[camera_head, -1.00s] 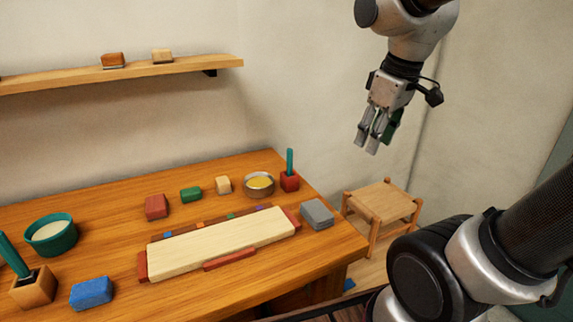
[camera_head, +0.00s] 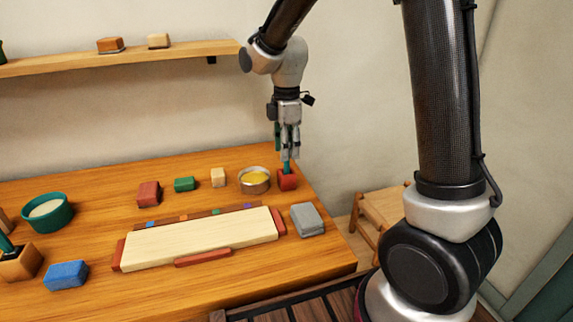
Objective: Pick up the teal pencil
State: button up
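A teal pencil (camera_head: 287,168) stands upright in a small red block holder (camera_head: 287,181) at the back right of the table. My gripper (camera_head: 290,158) points down right over it, with its fingertips at the pencil's upper part. The fingers hide the pencil's top. I cannot tell whether the fingers touch the pencil or stand apart around it. A second teal stick (camera_head: 5,244) leans in a wooden block holder (camera_head: 22,264) at the left edge, partly cut off.
A metal bowl with yellow contents (camera_head: 254,181) stands close left of the red holder. A grey block (camera_head: 307,219) lies in front. A pale board (camera_head: 200,240) fills the table's middle. A shelf (camera_head: 120,60) hangs on the wall behind, and a stool (camera_head: 383,207) stands right.

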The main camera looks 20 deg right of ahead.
aim_at(287, 166)
notch_tip(287, 166, down, 4)
jog(key=shift+r, duration=0.1)
jog(key=shift+c, duration=0.2)
grip_shut()
jog(key=shift+r, duration=0.15)
